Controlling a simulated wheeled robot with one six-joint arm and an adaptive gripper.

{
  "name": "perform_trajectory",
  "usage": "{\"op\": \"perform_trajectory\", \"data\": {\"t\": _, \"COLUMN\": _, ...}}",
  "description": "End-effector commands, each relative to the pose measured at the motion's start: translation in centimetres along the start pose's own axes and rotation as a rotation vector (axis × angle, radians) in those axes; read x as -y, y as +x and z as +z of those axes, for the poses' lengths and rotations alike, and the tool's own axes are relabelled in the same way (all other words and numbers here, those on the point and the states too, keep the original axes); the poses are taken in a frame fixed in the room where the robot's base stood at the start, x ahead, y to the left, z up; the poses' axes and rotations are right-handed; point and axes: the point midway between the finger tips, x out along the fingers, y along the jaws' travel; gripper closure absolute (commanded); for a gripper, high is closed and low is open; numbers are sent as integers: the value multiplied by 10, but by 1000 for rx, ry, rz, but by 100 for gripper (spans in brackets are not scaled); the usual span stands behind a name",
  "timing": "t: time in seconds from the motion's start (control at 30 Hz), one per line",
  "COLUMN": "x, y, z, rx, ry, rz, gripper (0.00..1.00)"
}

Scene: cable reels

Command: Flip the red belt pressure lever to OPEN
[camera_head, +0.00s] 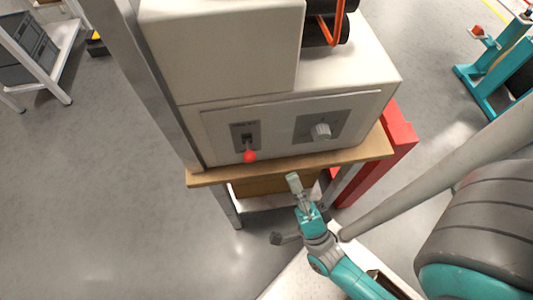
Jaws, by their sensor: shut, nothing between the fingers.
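The red-knobbed lever (249,156) sticks out and down from a dark slot plate at the left of the beige machine's front panel. The small label above the slot is too small to read. My gripper (294,180) is in front of the machine, below and to the right of the red knob. Its fingers are together, empty, and point up toward the machine's front. A gap shows between my gripper and the lever in the picture. Nothing hides the knob.
A pale round dial (321,131) sits right of the lever on the same panel. The machine stands on a wooden-edged bench (228,176) with metal legs. A red cabinet (398,138) is at its right. Grey floor (100,210) is clear at left.

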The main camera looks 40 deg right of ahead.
Motion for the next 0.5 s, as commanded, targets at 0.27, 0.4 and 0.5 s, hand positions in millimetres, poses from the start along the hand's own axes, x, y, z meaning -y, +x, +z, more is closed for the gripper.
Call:
{"op": "perform_trajectory", "data": {"t": 0.27, "x": 0, "y": 1, "z": -1, "rx": -11, "ry": 19, "rz": -12, "gripper": 100}}
{"op": "perform_trajectory", "data": {"t": 0.4, "x": 0, "y": 1, "z": -1, "rx": -10, "ry": 18, "rz": -12, "gripper": 100}}
{"op": "perform_trajectory", "data": {"t": 0.5, "x": 0, "y": 6, "z": -1, "rx": -11, "ry": 17, "rz": -12, "gripper": 100}}
